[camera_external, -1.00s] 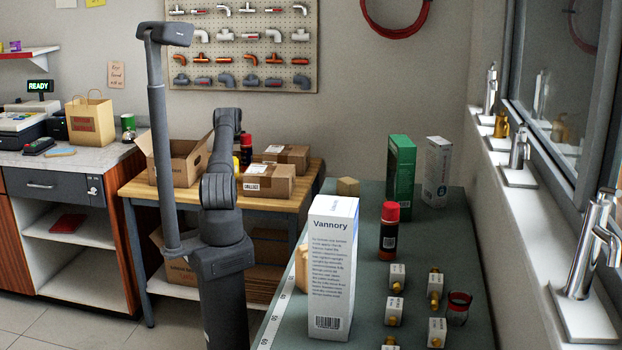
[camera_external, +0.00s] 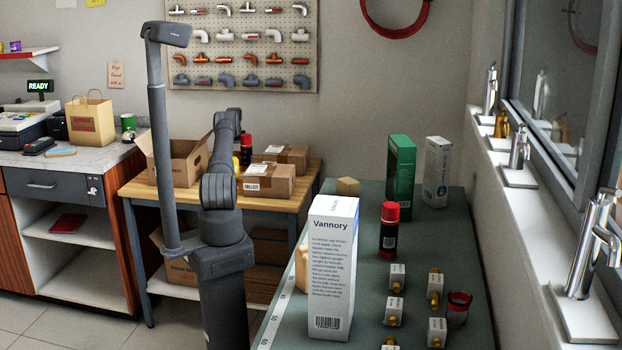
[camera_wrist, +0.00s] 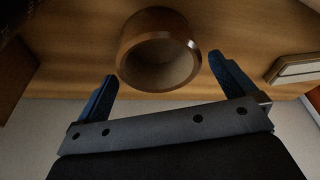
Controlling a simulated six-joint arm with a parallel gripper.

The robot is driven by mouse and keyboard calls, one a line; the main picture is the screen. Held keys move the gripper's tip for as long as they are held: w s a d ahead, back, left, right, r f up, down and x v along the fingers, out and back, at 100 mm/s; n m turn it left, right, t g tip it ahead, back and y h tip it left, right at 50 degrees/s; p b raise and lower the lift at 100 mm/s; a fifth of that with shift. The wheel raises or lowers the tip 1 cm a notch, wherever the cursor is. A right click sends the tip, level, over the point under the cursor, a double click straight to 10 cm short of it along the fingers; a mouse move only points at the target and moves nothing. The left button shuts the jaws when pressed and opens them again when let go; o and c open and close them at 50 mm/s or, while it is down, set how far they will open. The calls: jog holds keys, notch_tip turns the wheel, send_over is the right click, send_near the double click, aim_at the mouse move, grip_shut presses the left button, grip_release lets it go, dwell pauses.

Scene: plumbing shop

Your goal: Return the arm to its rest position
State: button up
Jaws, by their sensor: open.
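My arm (camera_external: 219,190) reaches away from the camera toward the wooden table, and its far end is hidden in the external view. In the wrist view my gripper (camera_wrist: 162,70) is open, with its two blue fingers spread apart and nothing clamped between them. A round brown hollow ring, like a tape roll (camera_wrist: 133,28), sits just beyond and between the fingertips. I cannot tell whether a finger touches it.
The wooden table (camera_external: 300,200) holds an open carton (camera_external: 183,160), closed cartons (camera_external: 265,180) and a red-capped dark bottle (camera_external: 246,148). On the right, the green bench (camera_external: 368,215) carries a tall white Vannory box (camera_external: 333,270), a green box (camera_external: 401,170) and small fittings.

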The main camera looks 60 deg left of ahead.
notch_tip(320, 180, down, 2)
jog(key=shift+f, duration=0.1)
jog(key=v, duration=1)
jog(key=shift+s+d, duration=0.15)
jog(key=shift+d, duration=0.05)
jog(key=x, duration=1.1)
jog(key=shift+f, duration=0.25)
notch_tip(320, 180, up, 11)
jog(key=w+d+r+m, duration=0.1)
jog(key=w+d, duration=0.6)
jog(key=w+d+m, duration=0.2)
jog(key=w+d, duration=0.5)
jog(key=d, duration=0.1)
jog(key=w+d+r+m+t+h, duration=0.1)
jog(key=w+d+m, duration=0.1)
jog(key=w+d, duration=0.5)
jog(key=shift+d+r, duration=0.35)
jog(key=shift+d, duration=0.4)
jog(key=w+d+m, duration=0.2)
jog(key=d, duration=1.1)
jog(key=w+d+r+m+h, duration=0.1)
jog(key=w+d+m, duration=0.1)
jog(key=d, duration=1.2)
jog(key=w+d+r+m, duration=0.1)
jog(key=w+d+m, duration=0.1)
jog(key=d, duration=1.1)
jog(key=shift+w+d+r+m+t+h, duration=0.2)
jog(key=shift+w+d+m+t+h, duration=0.1)
jog(key=shift+w+m+t, duration=0.1)
